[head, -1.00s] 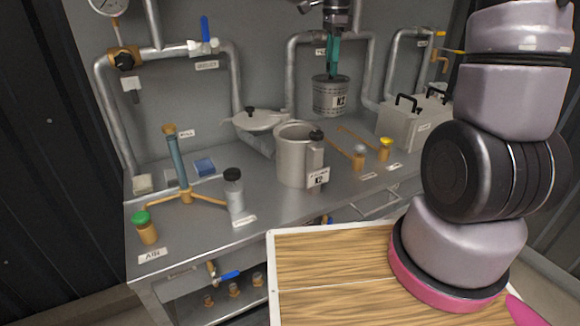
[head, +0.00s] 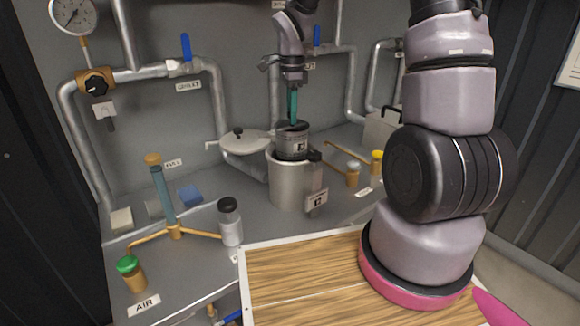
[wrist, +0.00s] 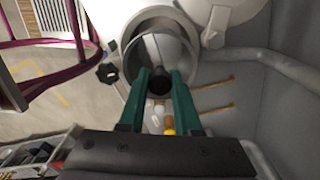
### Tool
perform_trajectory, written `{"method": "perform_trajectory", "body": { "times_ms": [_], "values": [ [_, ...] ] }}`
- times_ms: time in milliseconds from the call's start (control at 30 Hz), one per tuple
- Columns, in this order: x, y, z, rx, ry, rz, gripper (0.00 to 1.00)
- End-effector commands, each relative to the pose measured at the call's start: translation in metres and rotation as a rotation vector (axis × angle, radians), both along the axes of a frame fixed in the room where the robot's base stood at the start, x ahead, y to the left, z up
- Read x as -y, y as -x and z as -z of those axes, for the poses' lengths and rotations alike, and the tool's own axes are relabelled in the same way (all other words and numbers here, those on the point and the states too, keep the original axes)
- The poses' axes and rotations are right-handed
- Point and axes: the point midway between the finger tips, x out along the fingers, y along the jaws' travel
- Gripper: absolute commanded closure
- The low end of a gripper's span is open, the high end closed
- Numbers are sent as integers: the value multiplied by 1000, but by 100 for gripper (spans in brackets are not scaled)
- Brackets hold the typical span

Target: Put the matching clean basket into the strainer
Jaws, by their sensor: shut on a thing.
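The grey mesh basket (head: 291,145) carries a label that read K2 in the earlier head view. My gripper (head: 293,119) has green fingers shut on the basket's top and holds it upright over the strainer. The strainer (head: 288,185) is an open grey metal pot with a tag on its front right. The basket's lower edge is at the strainer's mouth; I cannot tell how far inside it is. In the wrist view the green fingers (wrist: 158,86) reach over the round strainer mouth (wrist: 160,30).
The strainer's round lid (head: 245,141) stands open behind left. A white bottle (head: 230,225), a brass stand with a blue tube (head: 163,200) and a green-capped fitting (head: 131,273) are at left. A yellow-capped fitting (head: 376,162) is at right. Pipes run along the wall.

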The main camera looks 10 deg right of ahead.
Motion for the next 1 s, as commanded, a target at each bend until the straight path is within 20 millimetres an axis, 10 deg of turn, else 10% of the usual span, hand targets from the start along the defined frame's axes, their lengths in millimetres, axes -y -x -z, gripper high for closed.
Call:
{"method": "perform_trajectory", "body": {
  "times_ms": [333, 1000],
  "values": [
    [0, 1, 86, -4, -1, -1, 100],
    [0, 0, 139, 1, 0, -1, 100]
  ]
}}
